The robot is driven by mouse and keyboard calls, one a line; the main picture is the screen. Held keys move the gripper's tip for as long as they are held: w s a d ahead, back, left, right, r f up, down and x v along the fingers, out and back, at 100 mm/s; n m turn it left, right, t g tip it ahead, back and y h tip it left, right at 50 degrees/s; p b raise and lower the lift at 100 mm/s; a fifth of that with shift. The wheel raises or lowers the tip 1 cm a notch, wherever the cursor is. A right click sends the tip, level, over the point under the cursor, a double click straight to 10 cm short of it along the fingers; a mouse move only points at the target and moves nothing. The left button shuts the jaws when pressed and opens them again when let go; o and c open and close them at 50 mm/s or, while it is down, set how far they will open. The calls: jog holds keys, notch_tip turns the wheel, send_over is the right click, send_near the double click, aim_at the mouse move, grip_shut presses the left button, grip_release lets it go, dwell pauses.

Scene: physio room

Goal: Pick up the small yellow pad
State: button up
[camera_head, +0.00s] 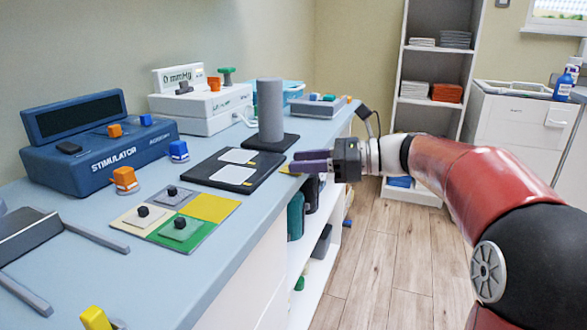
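A small yellow piece (287,171), which looks like the small yellow pad, shows at the counter's right edge, by the corner of a black board. It is mostly hidden by my gripper (296,162). My gripper's purple fingers point left, right over or beside this piece. I cannot tell whether they touch it or how far apart they are. A mat of four coloured squares (158,229) lies nearer. Its yellow square (212,207) is bare; the beige, grey and green squares each carry a small pad with a black knob.
The black board (205,168) bears two white plates. A grey cylinder (270,110) stands on a dark base behind my gripper. A blue stimulator box (95,150) and a white device (200,107) line the wall. Open shelves lie below the counter's right edge.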

jog(key=shift+c, duration=0.5)
grip_shut()
notch_tip(320, 180, up, 20)
jog(key=p, duration=0.3)
